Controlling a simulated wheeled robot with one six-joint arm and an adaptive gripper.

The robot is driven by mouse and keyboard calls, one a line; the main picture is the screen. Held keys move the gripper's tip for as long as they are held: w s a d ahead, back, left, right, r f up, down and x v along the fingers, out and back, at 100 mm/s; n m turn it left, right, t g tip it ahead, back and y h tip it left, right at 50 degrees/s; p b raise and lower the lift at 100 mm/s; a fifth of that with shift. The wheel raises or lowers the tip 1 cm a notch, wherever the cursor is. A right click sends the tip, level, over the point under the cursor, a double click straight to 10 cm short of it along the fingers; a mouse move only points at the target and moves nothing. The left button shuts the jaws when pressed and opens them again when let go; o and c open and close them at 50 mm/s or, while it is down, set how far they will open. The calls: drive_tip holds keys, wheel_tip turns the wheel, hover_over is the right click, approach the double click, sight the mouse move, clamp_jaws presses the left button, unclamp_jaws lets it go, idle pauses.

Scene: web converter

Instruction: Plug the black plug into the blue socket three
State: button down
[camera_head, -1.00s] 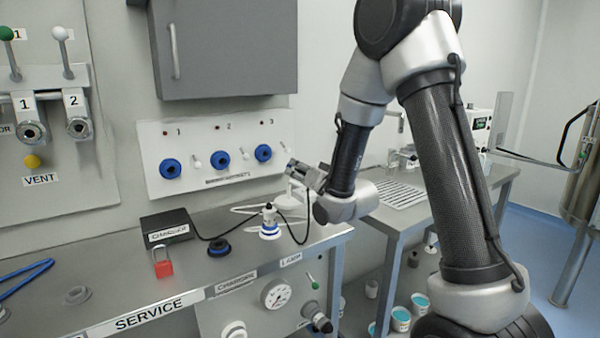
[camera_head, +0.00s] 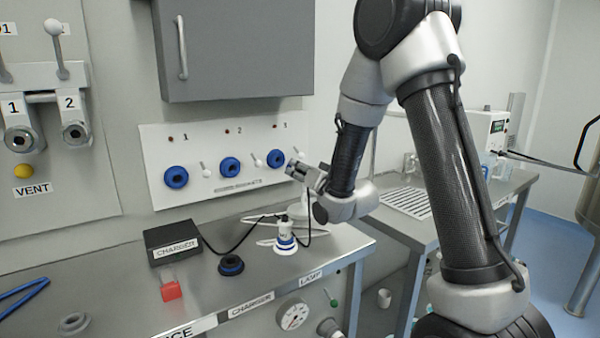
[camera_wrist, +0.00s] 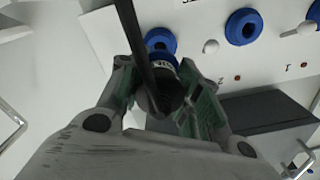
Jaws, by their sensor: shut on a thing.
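My gripper (camera_head: 294,168) is just right of blue socket three (camera_head: 276,158) on the white wall panel in the head view. In the wrist view my gripper (camera_wrist: 158,100) is shut on the black plug (camera_wrist: 160,92), with its dark cable crossing the picture above it. Blue socket three also shows there (camera_wrist: 161,42), straight beyond the plug, which hides its lower part. The panel appears upside down in that view. Plug and socket look close, but I cannot tell whether they touch. In the head view the plug is hard to make out.
Blue sockets two (camera_head: 229,167) and one (camera_head: 176,177) sit left on the panel, with white levers (camera_head: 257,160) between. Below are the black charger box (camera_head: 172,243), a white-and-blue lamp (camera_head: 286,241) and a dark ring holder (camera_head: 231,265) on the bench. A grey cabinet (camera_head: 240,50) hangs above.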

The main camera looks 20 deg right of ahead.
sight(304, 173)
drive_tip(key=shift+x, duration=2.55)
drive_tip(key=shift+x, duration=1.7)
drive_tip(key=c, duration=0.9)
unclamp_jaws()
drive_tip(key=v, duration=1.2)
